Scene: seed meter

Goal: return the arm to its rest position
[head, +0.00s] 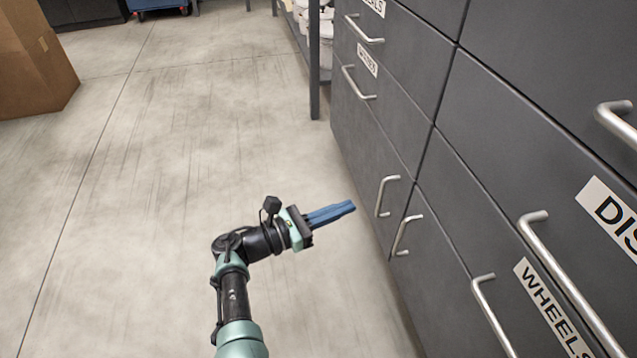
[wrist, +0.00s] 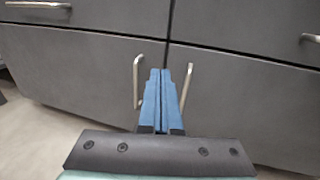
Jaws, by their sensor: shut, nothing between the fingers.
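My arm reaches up from the bottom of the head view and bends to the right toward the grey cabinets. My gripper (head: 350,207) has blue fingers that are shut with nothing between them. Its tips point at the lower cabinet doors, near two upright silver handles (head: 384,196) (head: 404,235). In the wrist view the closed blue fingers (wrist: 161,72) lie side by side between the two upright handles (wrist: 138,82) (wrist: 187,86). I cannot tell the exact gap to the doors, but the fingers hold no handle.
Dark grey cabinets (head: 400,80) with labelled drawers and protruding silver handles fill the right side. A cardboard box (head: 35,60) stands at the upper left. A shelf post (head: 314,60) stands beyond the cabinets. The concrete floor (head: 130,200) left of my arm is clear.

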